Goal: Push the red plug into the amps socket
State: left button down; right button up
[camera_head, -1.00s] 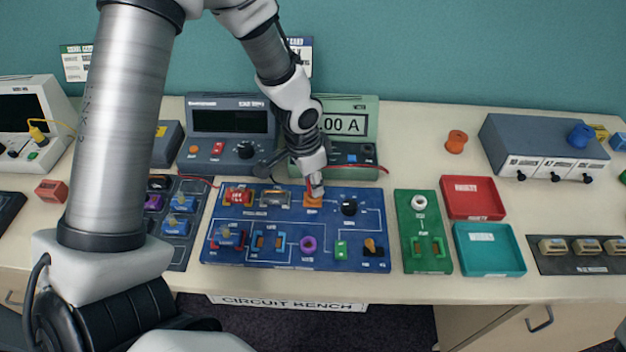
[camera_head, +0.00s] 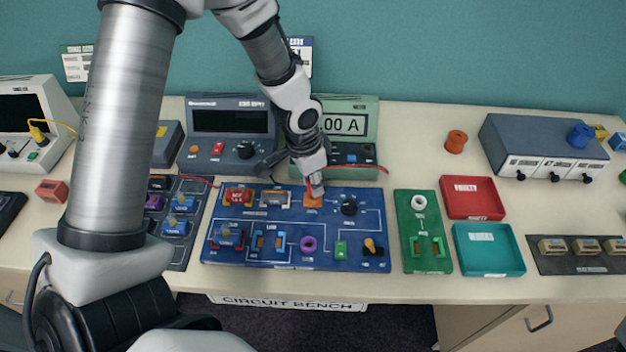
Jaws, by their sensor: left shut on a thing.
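My left gripper (camera_head: 314,188) points down over the blue circuit board (camera_head: 290,262), shut on the red plug (camera_head: 308,187), of which only a thin red sliver shows beside the fingers. The fingertips are at an orange block (camera_head: 313,201) on the board's upper middle. I cannot tell how deep the plug sits or whether this block is the amps socket. The green meter (camera_head: 366,111) behind reads ".00 A" on the visible part of its display. A red lead (camera_head: 365,167) shows at the meter's front. My right gripper is not in view.
A black knob (camera_head: 349,206) stands just right of the gripper. A red module (camera_head: 238,196) is to the left. A green board (camera_head: 423,245), a red tray (camera_head: 473,197) and a teal tray (camera_head: 521,262) lie to the right. Bare table shows along the front edge.

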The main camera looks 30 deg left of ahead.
pick_arm(q)
jog(key=shift+f+b, duration=0.8)
jog(key=shift+f, duration=0.1)
dwell(0.8)
jog(key=shift+c, duration=1.8)
grip_release()
notch_tip(320, 180, up, 8)
jog(key=p, duration=0.7)
jog(key=shift+r+p, duration=0.1)
jog(key=shift+p, duration=0.2)
